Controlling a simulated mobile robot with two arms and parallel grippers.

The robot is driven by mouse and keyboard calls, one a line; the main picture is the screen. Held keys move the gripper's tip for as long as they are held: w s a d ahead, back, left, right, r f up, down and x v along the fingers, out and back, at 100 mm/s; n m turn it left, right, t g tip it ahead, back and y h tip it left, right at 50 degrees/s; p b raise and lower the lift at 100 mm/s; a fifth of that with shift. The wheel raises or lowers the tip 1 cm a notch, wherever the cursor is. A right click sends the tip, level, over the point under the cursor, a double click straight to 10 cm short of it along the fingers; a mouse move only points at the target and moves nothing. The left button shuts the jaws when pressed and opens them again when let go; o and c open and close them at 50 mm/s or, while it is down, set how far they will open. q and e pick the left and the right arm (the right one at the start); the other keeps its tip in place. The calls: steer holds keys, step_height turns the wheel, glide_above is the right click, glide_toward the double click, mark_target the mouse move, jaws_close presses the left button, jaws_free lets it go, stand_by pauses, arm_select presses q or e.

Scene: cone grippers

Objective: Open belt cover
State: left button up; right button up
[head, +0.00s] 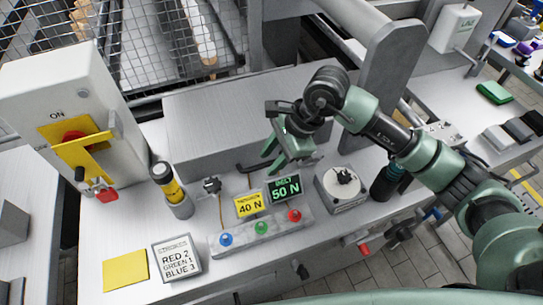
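The belt cover seems to be the long grey metal box (215,115) at the back of the bench in the head view. It sits flat and looks closed. A black bar-shaped handle (252,168) shows low at its front. My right gripper (270,157) hangs in front of the box, beside the right end of the handle. Its green fingers look apart, with nothing seen between them. Whether they touch the handle cannot be told. My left gripper is out of view.
A switch box (75,125) with a yellow lever and red padlock stands left. A dark bottle (385,182) stands right.

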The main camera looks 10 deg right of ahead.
jaws_close()
stand_by(1.3)
